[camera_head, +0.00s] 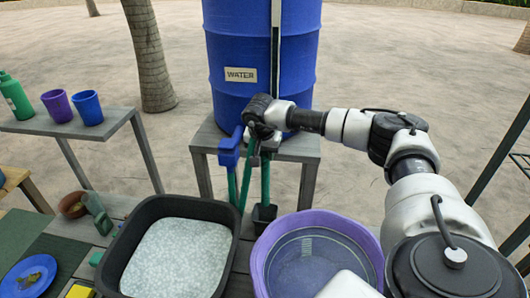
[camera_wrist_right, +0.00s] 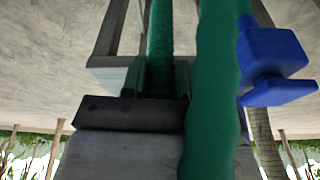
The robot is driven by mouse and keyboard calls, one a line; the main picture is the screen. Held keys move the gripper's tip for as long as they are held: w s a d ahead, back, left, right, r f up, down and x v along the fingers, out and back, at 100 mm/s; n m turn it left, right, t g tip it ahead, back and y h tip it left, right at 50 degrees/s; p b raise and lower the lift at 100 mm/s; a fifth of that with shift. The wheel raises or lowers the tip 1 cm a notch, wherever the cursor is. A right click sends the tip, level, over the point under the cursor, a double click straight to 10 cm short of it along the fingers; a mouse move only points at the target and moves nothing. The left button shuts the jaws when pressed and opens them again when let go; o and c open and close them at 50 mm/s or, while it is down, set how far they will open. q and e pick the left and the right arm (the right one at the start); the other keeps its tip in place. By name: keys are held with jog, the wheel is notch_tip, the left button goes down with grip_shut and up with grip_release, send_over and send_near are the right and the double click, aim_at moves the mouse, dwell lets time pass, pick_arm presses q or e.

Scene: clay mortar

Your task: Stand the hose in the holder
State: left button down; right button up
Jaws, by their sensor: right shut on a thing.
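The green hose (camera_head: 265,180) has two strands in the head view. One hangs below the blue tap (camera_head: 229,150); the other runs from my right gripper (camera_head: 258,143) down toward a small dark holder (camera_head: 264,216). Whether its lower end is inside or behind the holder I cannot tell. In the wrist view my right gripper (camera_wrist_right: 160,82) is shut on a hose strand (camera_wrist_right: 160,35). Another green strand (camera_wrist_right: 212,90) passes close in front, and the blue tap (camera_wrist_right: 272,62) is beside it. My left gripper is out of view.
A blue water barrel (camera_head: 262,50) stands on a grey table (camera_head: 202,140) behind. A black tray (camera_head: 228,212) of pale granules and a purple basin (camera_head: 360,232) flank the holder closely. Cups, a green bottle and a blue plate are at left.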

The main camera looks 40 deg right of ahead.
aim_at(264, 177)
notch_tip(264, 177, down, 14)
jog(key=b, duration=0.9)
jog(key=shift+a+r, duration=0.1)
jog(key=shift+r, duration=0.15)
jog(key=o, duration=1.7)
jog(key=shift+s, duration=0.1)
jog(key=p+v, duration=0.6)
jog(key=v, duration=0.1)
jog(key=shift+d+r, duration=0.15)
jog(key=shift+d, duration=0.1)
jog(key=shift+p+v, duration=1.5)
jog(key=shift+v, duration=0.45)
